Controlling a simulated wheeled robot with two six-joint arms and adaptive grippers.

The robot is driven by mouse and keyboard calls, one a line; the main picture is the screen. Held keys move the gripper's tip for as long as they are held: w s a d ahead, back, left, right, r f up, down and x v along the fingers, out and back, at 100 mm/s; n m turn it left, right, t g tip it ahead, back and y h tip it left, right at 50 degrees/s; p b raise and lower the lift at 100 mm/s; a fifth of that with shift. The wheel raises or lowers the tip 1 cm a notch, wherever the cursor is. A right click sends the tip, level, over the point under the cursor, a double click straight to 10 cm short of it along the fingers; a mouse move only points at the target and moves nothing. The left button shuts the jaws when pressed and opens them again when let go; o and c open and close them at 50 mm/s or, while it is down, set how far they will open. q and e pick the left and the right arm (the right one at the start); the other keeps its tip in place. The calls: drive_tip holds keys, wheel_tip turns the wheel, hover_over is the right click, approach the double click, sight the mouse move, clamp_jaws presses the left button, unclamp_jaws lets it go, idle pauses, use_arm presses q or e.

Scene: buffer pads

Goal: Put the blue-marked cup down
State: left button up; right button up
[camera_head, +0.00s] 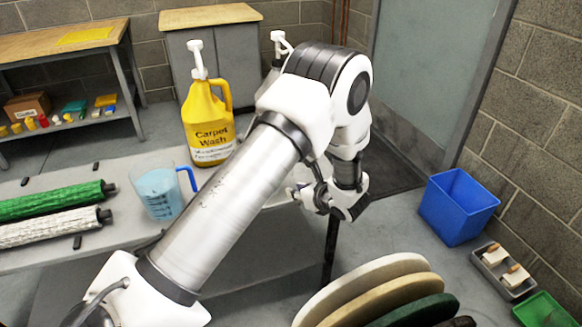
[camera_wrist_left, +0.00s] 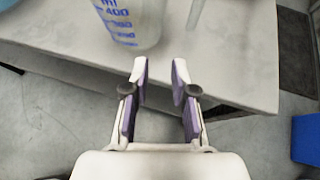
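A clear cup with blue measuring marks (camera_wrist_left: 133,22) stands on the table in the left wrist view, its top cut off by the frame. The head view shows a clear blue-tinted cup (camera_head: 160,194) with a blue handle on the table, left of my arm. I cannot tell whether both views show the same cup. My left gripper (camera_head: 338,203) is beyond my arm at the table's right end. In the left wrist view, its fingers (camera_wrist_left: 159,72) are apart with nothing between them, short of the cup and not touching it. My right gripper is not in view.
The table (camera_wrist_left: 235,65) ends near my left gripper. A yellow Carpet Wash jug (camera_head: 208,125) stands behind the cup; green (camera_head: 50,203) and white (camera_head: 50,229) rollers lie left. Round pads (camera_head: 365,285) are at the front. A blue tub (camera_head: 457,207) is on the floor at right.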

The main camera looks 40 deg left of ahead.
use_arm(q)
drive_tip(key=shift+m+t+y, duration=0.5)
drive_tip(key=shift+t+y, duration=0.2)
drive_tip(key=shift+t, duration=0.1)
drive_tip(key=w+r, duration=0.4)
drive_tip(key=shift+a, duration=0.4)
drive_tip(key=x, duration=0.3)
drive_tip(key=b+x, duration=0.1)
drive_tip(key=x, duration=0.3)
drive_tip(key=shift+s+a+f, duration=0.15)
drive_tip(key=shift+a, duration=0.15)
drive_tip(key=shift+d, duration=0.1)
clamp_jaws()
